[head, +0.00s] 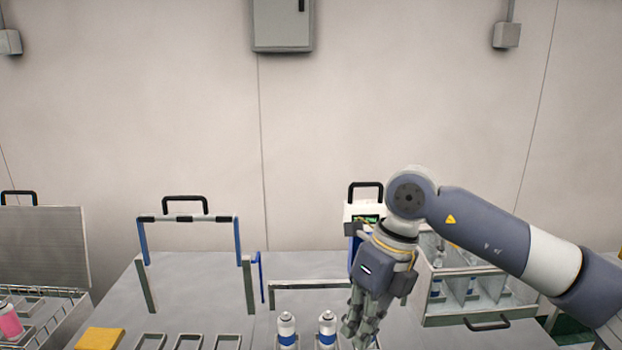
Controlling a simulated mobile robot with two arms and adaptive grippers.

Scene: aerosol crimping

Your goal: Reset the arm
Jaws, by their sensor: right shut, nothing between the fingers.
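My right arm comes in from the right, and its gripper (360,322) points down over the front of the grey table (215,285). The gripper is shut, with nothing seen between its fingers. It is just right of two white and blue aerosol cans, one at the left (287,330) and one nearer the fingers (327,330). Both cans stand upright. The gripper and arm hide part of a white machine (358,213) with a black handle and a small display. My left gripper is not in view.
A divided rack (462,320) holding cans stands at the right, behind my arm. A blue and grey frame (187,218) stands at the left. A yellow block (100,338) and several empty holders (188,341) lie along the front. A tray with a pink can (10,323) is far left.

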